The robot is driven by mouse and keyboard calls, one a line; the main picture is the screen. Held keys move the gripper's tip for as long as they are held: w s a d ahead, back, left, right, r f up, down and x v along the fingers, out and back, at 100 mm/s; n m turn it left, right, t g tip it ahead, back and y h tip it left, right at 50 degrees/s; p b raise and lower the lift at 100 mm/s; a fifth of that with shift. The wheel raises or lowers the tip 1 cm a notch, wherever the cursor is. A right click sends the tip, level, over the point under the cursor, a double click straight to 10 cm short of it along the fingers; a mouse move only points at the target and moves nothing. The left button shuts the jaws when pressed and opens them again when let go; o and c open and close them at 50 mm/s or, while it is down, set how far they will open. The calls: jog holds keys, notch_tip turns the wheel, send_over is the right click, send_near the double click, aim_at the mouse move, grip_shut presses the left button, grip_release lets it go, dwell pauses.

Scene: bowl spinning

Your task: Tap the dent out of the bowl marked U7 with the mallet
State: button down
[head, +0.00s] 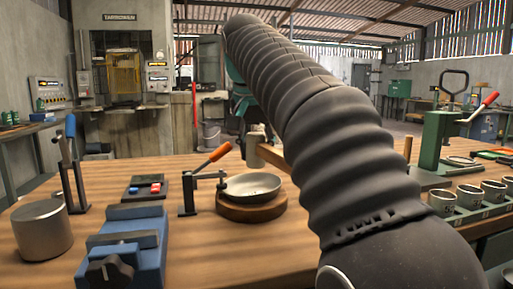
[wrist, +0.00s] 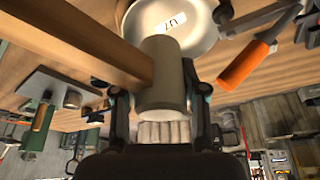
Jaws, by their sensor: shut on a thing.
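The bowl marked U7 (head: 252,186) is a shallow metal dish on a round wooden block (head: 250,207). Its label shows upside down in the wrist view (wrist: 170,24). I cannot make out a dent. The mallet has a grey-beige cylindrical head (wrist: 162,80) and a wooden handle (wrist: 80,42) running to the upper left. My gripper (wrist: 164,100) is shut on the mallet, its fingers on either side of the head. In the head view the mallet head (head: 257,134) hangs above the bowl's far side, apparently clear of it. My arm hides much of the gripper and handle.
An orange-handled clamp (head: 205,170) stands at the bowl's left edge. A blue vise (head: 125,248), a metal cylinder (head: 42,230) and a small box with red and blue buttons (head: 147,188) are further left. Several cups (head: 468,196) and a green press (head: 436,140) are at right.

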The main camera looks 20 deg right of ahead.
notch_tip(320, 180, down, 6)
jog(key=b, duration=0.5)
jog(key=shift+f, duration=0.25)
notch_tip(320, 180, up, 6)
jog(key=p, duration=0.5)
jog(key=shift+f, duration=0.25)
jog(key=n, duration=0.2)
jog(key=shift+r+n+y, duration=0.2)
jog(key=shift+n+y, duration=0.1)
jog(key=shift+y, duration=0.1)
jog(key=shift+a+r+n+t+y+b, duration=0.15)
jog(key=shift+r+n+t+y+b, duration=0.2)
jog(key=shift+n, duration=0.85)
jog(key=shift+s+r, duration=0.1)
jog(key=shift+r, duration=0.05)
